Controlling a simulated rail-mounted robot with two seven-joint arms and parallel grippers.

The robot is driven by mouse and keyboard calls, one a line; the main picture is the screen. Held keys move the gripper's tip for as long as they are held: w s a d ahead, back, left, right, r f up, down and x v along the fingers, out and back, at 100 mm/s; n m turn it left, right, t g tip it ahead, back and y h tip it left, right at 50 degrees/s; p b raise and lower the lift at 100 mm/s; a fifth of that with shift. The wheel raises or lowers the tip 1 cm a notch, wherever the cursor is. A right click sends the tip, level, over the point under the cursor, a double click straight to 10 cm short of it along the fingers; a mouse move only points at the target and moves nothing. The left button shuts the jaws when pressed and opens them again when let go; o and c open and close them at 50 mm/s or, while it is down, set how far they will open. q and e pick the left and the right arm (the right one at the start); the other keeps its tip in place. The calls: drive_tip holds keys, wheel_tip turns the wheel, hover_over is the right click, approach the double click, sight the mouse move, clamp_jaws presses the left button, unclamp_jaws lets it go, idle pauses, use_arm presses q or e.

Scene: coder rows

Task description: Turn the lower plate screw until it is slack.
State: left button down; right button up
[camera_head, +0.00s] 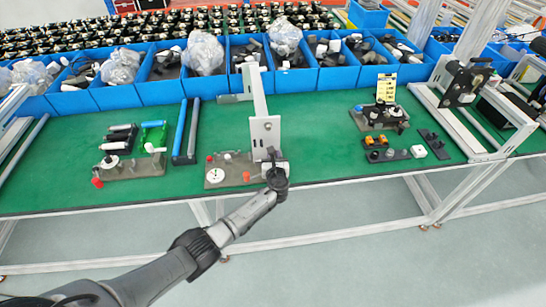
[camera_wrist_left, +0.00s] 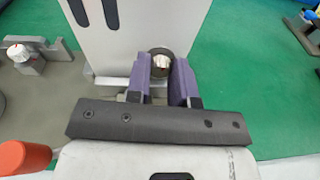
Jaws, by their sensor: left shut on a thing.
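A pale upright metal plate (camera_head: 265,130) stands at the right end of a grey fixture base (camera_head: 231,180) on the green table. The plate with its slots fills the upper middle of the left wrist view (camera_wrist_left: 150,30). The lower plate screw (camera_wrist_left: 162,62) shows as a dark round head with a light centre, low on the plate. My left gripper (camera_wrist_left: 162,78) has its two purple-padded fingers on either side of the screw and is shut on it. In the head view my left gripper (camera_head: 274,168) hides the screw. My right gripper is not in view.
Blue bins (camera_head: 215,85) with bagged and loose parts line the back. A second fixture (camera_head: 130,168) and blue and grey bars (camera_head: 186,130) stand left. More fixtures (camera_head: 382,115) stand right. Green table is clear between. An orange-red knob (camera_wrist_left: 22,157) is near the gripper.

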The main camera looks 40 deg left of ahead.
use_arm(q)
drive_tip(key=n, duration=0.1)
drive_tip(key=n+b, duration=0.1)
drive_tip(key=n, duration=0.1)
drive_tip(key=shift+s+f+t+b, duration=0.1)
drive_tip(key=shift+f+t+b, duration=0.2)
drive_tip(key=shift+t, duration=0.1)
drive_tip(key=shift+r+n+h+b, duration=0.25)
drive_tip(key=shift+n+h+b, duration=0.1)
drive_tip(key=shift+n, duration=0.55)
drive_tip(key=c, duration=1.1)
unclamp_jaws()
